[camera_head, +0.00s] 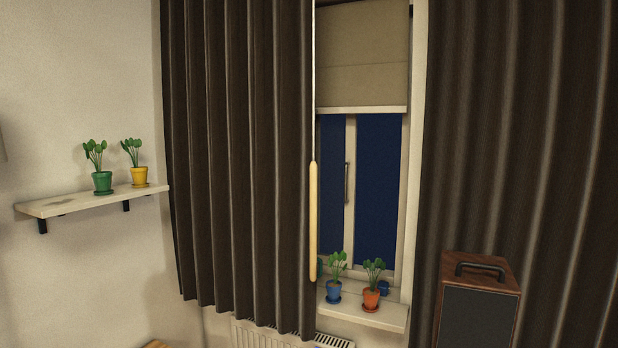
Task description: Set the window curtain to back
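A dark brown pleated curtain (235,150) hangs over the left part of the window. A second dark curtain (530,130) hangs at the right. Between them is a gap that shows the window (378,190) with dark blue panes. A pale wand (313,220) hangs along the inner edge of the left curtain. A beige blind (362,55) covers the top of the window and ends above the panes. Neither of my grippers is in view.
The windowsill (385,318) holds a blue pot (334,291) and an orange pot (371,299) with plants. A wooden box with a handle (478,300) stands before the right curtain. A wall shelf (75,204) at left holds green (102,182) and yellow (139,175) pots. A radiator (245,335) sits below.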

